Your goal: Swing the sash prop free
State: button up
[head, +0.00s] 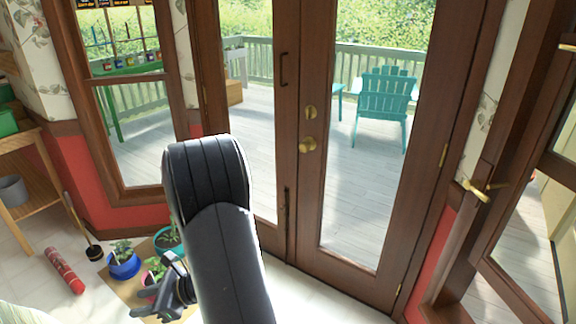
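A brass fitting with a small handle (474,190) sits on the frame at the right, beside a wood-framed glazed sash (530,215) that stands at an angle. I cannot tell for sure whether this fitting is the sash prop. My gripper (143,301) is at lower left, above the potted plants and far from the fitting. Its two dark fingers look apart, with nothing seen between them. My dark arm crosses the lower middle and hides part of the doors and floor.
Closed wood-framed glass doors (310,215) with brass knobs fill the middle. Potted plants, including one in a blue pot (123,266), stand on a mat. A red cylinder (64,270) lies on the floor. A wooden shelf (32,165) stands at left.

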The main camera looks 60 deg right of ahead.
aim_at(473, 185)
jog(key=z, duration=3.3)
